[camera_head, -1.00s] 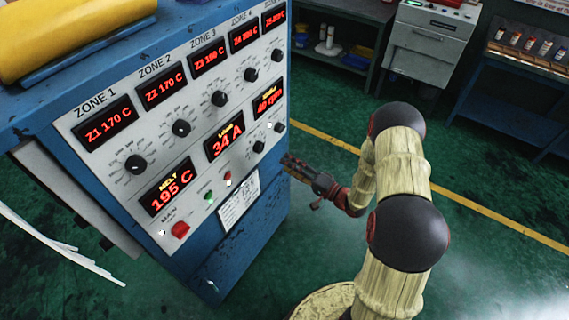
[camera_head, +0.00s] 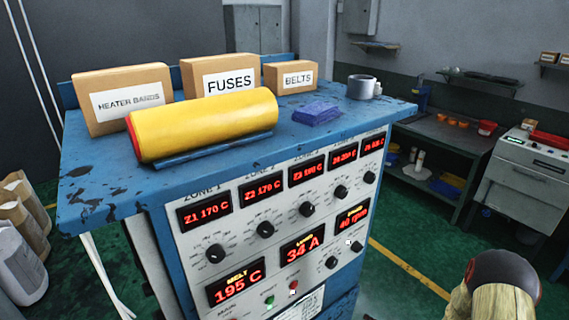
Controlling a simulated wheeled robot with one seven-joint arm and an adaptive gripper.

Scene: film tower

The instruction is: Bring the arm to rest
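Only a part of my arm (camera_head: 498,285) shows, at the bottom right of the head view: a dark rounded joint and a pale ribbed link. My gripper is outside the picture, so its fingers are hidden from me. The arm part that shows stands to the right of the blue control cabinet (camera_head: 92,190), with green floor between them in the picture.
The cabinet top holds a yellow roll (camera_head: 205,122), boxes marked heater bands (camera_head: 90,80), fuses (camera_head: 200,68) and belts (camera_head: 270,75), a blue cloth (camera_head: 317,113) and a grey mug (camera_head: 361,87). Sacks (camera_head: 25,205) stand left. A workbench (camera_head: 440,130) stands at the back right.

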